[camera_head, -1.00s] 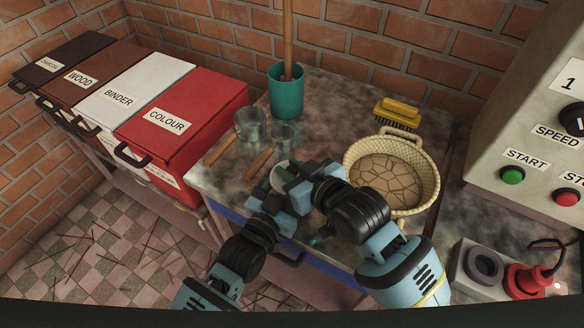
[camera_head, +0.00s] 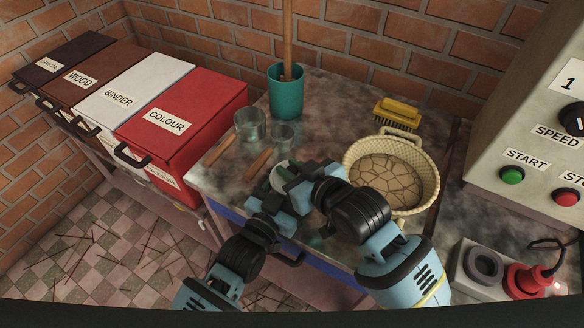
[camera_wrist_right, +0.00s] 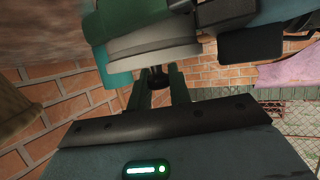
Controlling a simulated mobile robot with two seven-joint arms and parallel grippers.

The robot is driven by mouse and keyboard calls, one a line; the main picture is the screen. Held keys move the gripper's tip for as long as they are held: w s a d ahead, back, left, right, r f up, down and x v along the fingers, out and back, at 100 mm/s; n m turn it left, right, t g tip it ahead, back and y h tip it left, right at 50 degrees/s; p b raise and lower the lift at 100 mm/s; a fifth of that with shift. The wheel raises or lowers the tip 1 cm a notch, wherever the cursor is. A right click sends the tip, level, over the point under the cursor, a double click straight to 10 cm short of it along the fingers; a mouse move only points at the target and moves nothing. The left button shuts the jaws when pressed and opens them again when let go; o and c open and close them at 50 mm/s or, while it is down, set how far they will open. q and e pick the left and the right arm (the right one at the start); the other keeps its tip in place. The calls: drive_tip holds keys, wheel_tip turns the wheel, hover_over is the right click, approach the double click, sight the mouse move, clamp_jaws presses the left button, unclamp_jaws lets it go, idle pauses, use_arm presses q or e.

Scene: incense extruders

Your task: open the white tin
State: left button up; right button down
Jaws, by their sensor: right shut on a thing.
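A small round pale tin with green on it (camera_head: 277,178) is at the front of the table in the head view, partly hidden by my grippers. In the right wrist view a pale grey-white disc (camera_wrist_right: 152,52) with a dark knob (camera_wrist_right: 158,78) shows close up, with green beyond it. My right gripper (camera_head: 296,177) is at the tin's right side; its fingers (camera_wrist_right: 160,88) are shut on the knob. My left gripper (camera_head: 268,203) is at the tin's near side; its fingers are hidden. I see no clear gap between disc and tin.
A wicker basket (camera_head: 432,165) stands close to the right of my grippers. Glass cups (camera_head: 249,124) and wooden handles (camera_head: 258,164) lie behind and left. A teal pot (camera_head: 286,98) and a yellow brush (camera_head: 398,110) stand farther back. The white BINDER bin (camera_head: 155,72) is far left.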

sight(292, 170)
drive_tip(key=shift+r, duration=0.15)
drive_tip(key=shift+r, duration=0.75)
drive_tip(key=shift+r, duration=0.25)
drive_tip(key=shift+r, duration=1.95)
use_arm(q)
drive_tip(key=o, duration=1.4)
drive_tip(key=shift+o, duration=0.2)
drive_tip(key=shift+s, duration=0.1)
drive_tip(key=v, duration=1.2)
drive_tip(key=shift+b, duration=0.35)
use_arm(e)
drive_tip(key=shift+s+f, duration=0.1)
drive_tip(key=shift+f, duration=0.65)
